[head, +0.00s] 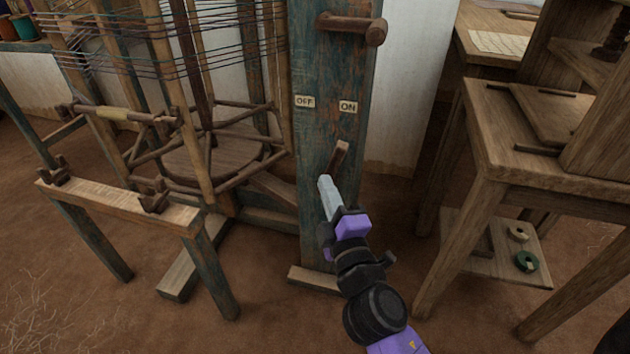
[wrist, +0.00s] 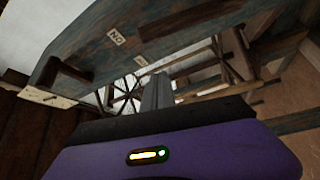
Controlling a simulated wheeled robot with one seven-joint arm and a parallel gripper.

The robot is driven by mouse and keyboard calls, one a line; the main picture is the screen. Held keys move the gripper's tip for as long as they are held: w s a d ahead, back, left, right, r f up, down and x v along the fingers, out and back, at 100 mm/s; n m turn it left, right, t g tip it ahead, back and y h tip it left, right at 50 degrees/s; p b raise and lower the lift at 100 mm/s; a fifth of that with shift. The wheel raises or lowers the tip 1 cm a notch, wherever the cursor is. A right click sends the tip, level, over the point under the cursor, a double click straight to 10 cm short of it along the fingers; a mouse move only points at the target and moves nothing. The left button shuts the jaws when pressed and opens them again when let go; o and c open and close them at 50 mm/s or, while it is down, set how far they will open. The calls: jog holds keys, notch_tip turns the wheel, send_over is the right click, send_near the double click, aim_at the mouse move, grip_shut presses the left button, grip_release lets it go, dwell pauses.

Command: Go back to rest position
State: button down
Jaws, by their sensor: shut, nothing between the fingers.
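My gripper (head: 325,184) is shut and empty, its pale fingers pointing up in front of the loom's post (head: 325,125). In the wrist view the fingers (wrist: 156,92) are together with nothing between them. A wooden lever (head: 340,157) on the post shows just above and right of the fingertips, its top leaning right toward the ON side. Its lower end is hidden behind my gripper. The OFF label (head: 305,102) and ON label (head: 348,107) sit above it.
A wooden peg (head: 352,27) juts from the post above the labels. The loom's low bench bar (head: 118,205) stands at the left. A wooden table (head: 490,160) with a lower shelf holding small rings is at the right. Bare earth floor lies between.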

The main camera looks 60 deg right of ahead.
jog(key=shift+a, duration=0.1)
jog(key=s+a+f+m+t+y, duration=0.1)
jog(key=s+a+f+m+y, duration=0.15)
jog(key=a, duration=0.35)
jog(key=s+a+f+m+t+y, duration=0.1)
jog(key=s+a+m+y, duration=0.25)
jog(key=a, duration=0.35)
jog(key=s+a+f+m+g+y, duration=0.1)
jog(key=s+a+f+y, duration=0.2)
jog(key=s, duration=0.5)
jog(key=s+a+f+m+g+y, duration=0.1)
jog(key=s+a+y, duration=0.3)
jog(key=s, duration=0.5)
notch_tip(320, 180, up, 31)
jog(key=a+p, duration=0.1)
jog(key=p, duration=3)
jog(key=shift+w+a+r+n+g+h+p, duration=0.15)
jog(key=shift+a+n+g+h+p, duration=0.15)
jog(key=shift+p, duration=0.1)
